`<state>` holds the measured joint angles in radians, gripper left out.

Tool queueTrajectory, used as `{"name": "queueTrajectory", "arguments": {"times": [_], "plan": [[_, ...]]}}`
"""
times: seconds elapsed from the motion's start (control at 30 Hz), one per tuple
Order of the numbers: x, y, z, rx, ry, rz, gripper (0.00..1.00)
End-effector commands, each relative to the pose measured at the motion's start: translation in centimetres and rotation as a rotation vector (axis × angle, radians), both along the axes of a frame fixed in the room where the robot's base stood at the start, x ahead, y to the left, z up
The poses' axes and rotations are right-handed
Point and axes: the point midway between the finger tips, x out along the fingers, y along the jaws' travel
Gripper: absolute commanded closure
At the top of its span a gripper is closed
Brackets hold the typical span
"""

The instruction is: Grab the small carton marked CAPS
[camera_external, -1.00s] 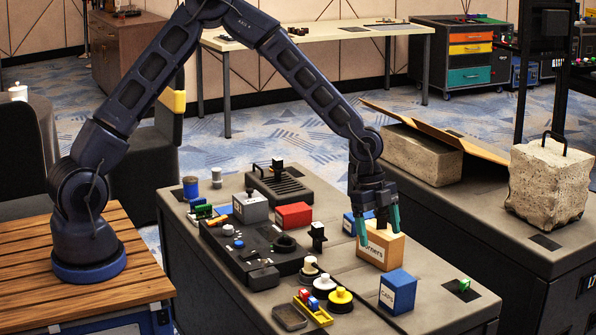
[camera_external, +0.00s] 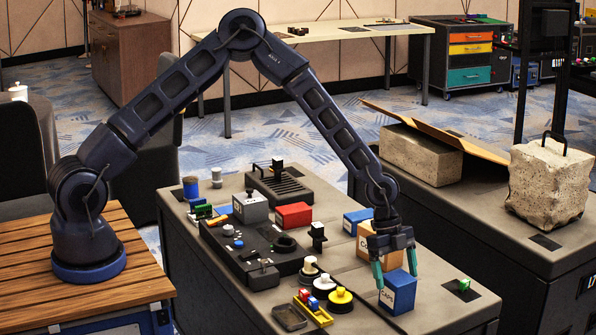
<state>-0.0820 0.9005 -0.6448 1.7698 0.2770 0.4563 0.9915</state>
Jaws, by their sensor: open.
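The small blue carton with a white label, lettering like CAPS (camera_external: 399,296), stands upright near the front right of the grey bench. My gripper (camera_external: 395,281) points down over it with teal fingers. The fingers are apart, one at the carton's left upper side and one at its right upper side. Whether they touch it I cannot tell. A tan carton (camera_external: 368,243) stands just behind, its label now partly hidden by my gripper. Another blue carton (camera_external: 352,226) stands further back.
A black device (camera_external: 262,247) covers the bench's left middle. White and yellow knobs (camera_external: 340,297), a yellow tray (camera_external: 312,309) and a red carton (camera_external: 293,215) stand around it. The front right of the bench is mostly clear.

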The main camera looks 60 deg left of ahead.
Motion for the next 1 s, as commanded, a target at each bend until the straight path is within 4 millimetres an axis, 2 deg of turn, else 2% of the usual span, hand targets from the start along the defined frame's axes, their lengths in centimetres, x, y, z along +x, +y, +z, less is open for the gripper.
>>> {"name": "queueTrajectory", "arguments": {"times": [0.4, 0.67, 0.93, 0.97, 1.0], "plan": [[0.4, -1.5, -4.4, 0.001, 0.001, 0.0, 0.15], [0.4, -1.6, -4.7, 0.0, 0.0, 0.0, 0.15], [0.4, -1.6, -4.7, 0.0, 0.0, 0.0, 0.68], [0.4, -1.6, -4.7, 0.0, 0.0, 0.0, 0.73], [0.4, -1.6, -4.7, 0.0, 0.0, 0.0, 0.73]]}}
